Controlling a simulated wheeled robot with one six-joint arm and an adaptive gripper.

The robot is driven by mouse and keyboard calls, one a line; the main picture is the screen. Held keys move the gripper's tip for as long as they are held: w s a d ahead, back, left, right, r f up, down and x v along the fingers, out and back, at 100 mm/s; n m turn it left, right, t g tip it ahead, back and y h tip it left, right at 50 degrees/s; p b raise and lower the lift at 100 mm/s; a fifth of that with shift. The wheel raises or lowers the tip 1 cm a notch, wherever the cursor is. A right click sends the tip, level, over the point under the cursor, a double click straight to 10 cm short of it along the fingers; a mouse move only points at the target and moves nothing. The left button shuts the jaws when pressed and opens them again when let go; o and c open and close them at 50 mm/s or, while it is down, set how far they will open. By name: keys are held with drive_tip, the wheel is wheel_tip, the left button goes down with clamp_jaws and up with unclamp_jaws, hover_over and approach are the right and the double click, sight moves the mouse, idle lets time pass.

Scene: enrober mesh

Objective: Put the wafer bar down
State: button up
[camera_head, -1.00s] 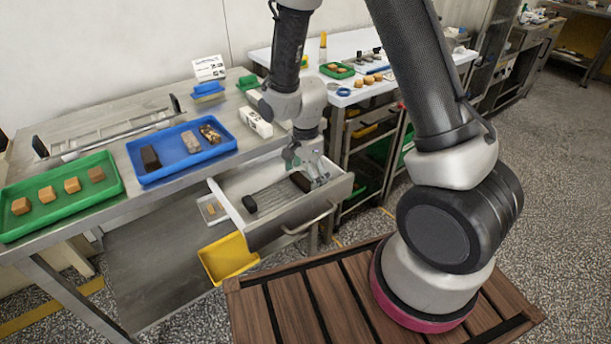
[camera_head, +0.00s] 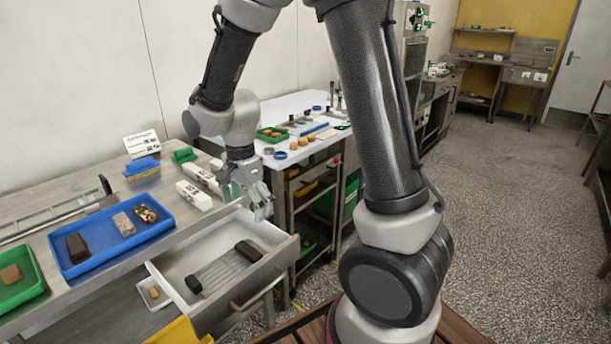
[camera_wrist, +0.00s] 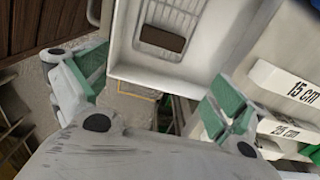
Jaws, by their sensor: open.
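The wafer bar, a dark brown bar (camera_head: 249,251), lies in the open drawer (camera_head: 272,237), at the far end of a wire mesh (camera_head: 222,271) with a black handle. The bar also shows near the top of the wrist view (camera_wrist: 163,39), flat on the mesh (camera_wrist: 176,14). My gripper (camera_head: 254,203) is above the back right part of the drawer, clear of the bar. In the wrist view its green-padded fingers (camera_wrist: 157,92) are wide apart with nothing between them.
White length blocks (camera_wrist: 293,85) marked 15 cm and 25 cm are close to one finger. A blue tray (camera_head: 108,256) holds several bars on the counter. A yellow bin (camera_head: 180,332) is below the drawer. A white table (camera_head: 300,108) stands behind.

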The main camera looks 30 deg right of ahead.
drive_tip(key=s+d+r+n+t, duration=0.1)
drive_tip(key=s+d+r+n, duration=0.25)
drive_tip(key=r, duration=0.25)
drive_tip(key=s+d+r+n+t, duration=0.1)
drive_tip(key=s+d+r+n, duration=0.3)
drive_tip(key=r, duration=0.3)
drive_tip(key=s+d+r+n+t, duration=0.1)
drive_tip(key=s+d+r+n, duration=0.1)
drive_tip(key=s, duration=0.3)
drive_tip(key=s+d+r+n+t, duration=0.1)
drive_tip(key=s+d+r+n, duration=0.2)
drive_tip(key=s+d+n, duration=0.1)
drive_tip(key=shift+s+d+r, duration=0.15)
drive_tip(key=shift+s+d, duration=0.35)
drive_tip(key=shift+s, duration=0.75)
drive_tip(key=shift+n, duration=0.25)
drive_tip(key=shift+c, duration=0.5)
